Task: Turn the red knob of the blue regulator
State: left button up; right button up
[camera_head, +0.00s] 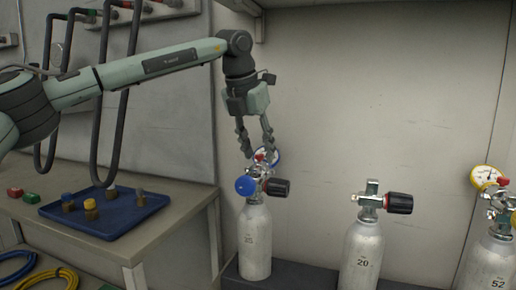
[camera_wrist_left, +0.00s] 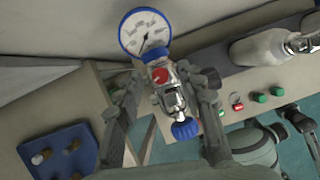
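The blue regulator, with a blue-rimmed gauge (camera_head: 267,156), sits on top of the left cylinder (camera_head: 255,240). Its gauge also shows in the left wrist view (camera_wrist_left: 145,33). The red knob (camera_wrist_left: 159,75) is on the regulator body just below the gauge, and only a small part of it (camera_head: 259,158) shows in the head view. A blue handwheel (camera_head: 245,185) is lower on the regulator. My left gripper (camera_head: 260,151) points down, open, its fingers apart on either side of the regulator's upper part. Contact with the knob cannot be told. My right gripper cannot be made out.
A cylinder marked 20 (camera_head: 361,258) with a black valve knob (camera_head: 399,203) stands to the right. A cylinder with a yellow-rimmed gauge (camera_head: 485,177) is at the far right. A blue tray (camera_head: 100,223) with several fittings lies on the left bench. Hoses hang behind my left arm.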

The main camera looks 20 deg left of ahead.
pick_arm(q)
grip_shut()
pick_arm(e)
jog(key=shift+w+r, duration=0.1)
dwell(0.4)
